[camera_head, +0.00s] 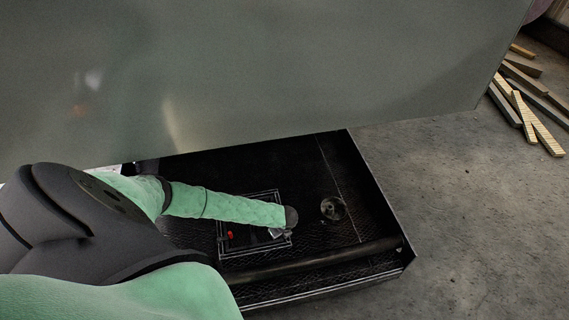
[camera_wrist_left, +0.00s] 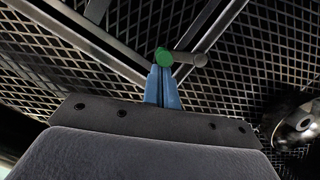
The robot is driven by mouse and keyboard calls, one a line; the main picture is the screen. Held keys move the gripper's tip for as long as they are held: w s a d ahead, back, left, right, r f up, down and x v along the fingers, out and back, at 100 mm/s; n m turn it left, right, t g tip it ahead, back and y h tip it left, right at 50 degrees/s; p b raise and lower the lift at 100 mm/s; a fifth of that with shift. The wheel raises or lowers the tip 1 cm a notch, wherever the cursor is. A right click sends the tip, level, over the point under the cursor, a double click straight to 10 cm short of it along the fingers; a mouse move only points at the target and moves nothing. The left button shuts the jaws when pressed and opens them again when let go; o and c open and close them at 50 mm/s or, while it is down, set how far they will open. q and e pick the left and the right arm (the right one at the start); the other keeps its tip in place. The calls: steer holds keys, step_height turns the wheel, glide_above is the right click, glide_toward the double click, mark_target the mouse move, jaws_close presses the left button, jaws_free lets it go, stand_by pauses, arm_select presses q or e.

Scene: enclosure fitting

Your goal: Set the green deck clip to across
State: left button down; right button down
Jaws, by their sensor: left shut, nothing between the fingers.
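The green deck clip (camera_wrist_left: 164,57) shows in the left wrist view as a round green head with a short grey bar (camera_wrist_left: 188,59) pointing right. It sits by a metal frame strip over dark mesh. My left gripper (camera_wrist_left: 163,70) has its blue fingers shut together, with their tips right at the green head; I cannot tell whether they touch it. In the head view my left gripper (camera_head: 281,232) reaches down over the framed panel in the black deck (camera_head: 365,195). The clip cannot be made out there. My right gripper is in neither view.
A large grey panel (camera_head: 260,70) hangs over the back of the deck. A round metal fitting (camera_head: 333,208) stands right of my gripper, also at right in the wrist view (camera_wrist_left: 296,125). A red part (camera_head: 230,234) lies left. A dark bar (camera_head: 320,260) runs along the front.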

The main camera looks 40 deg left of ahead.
arm_select(q)
steer(key=a+m, duration=0.1)
steer(key=m, duration=0.1)
steer(key=a+m, duration=0.1)
steer(key=shift+m+t, duration=0.4)
steer(key=shift+a+p, duration=0.25)
steer(key=shift+p, duration=0.05)
steer(key=shift+a, duration=0.15)
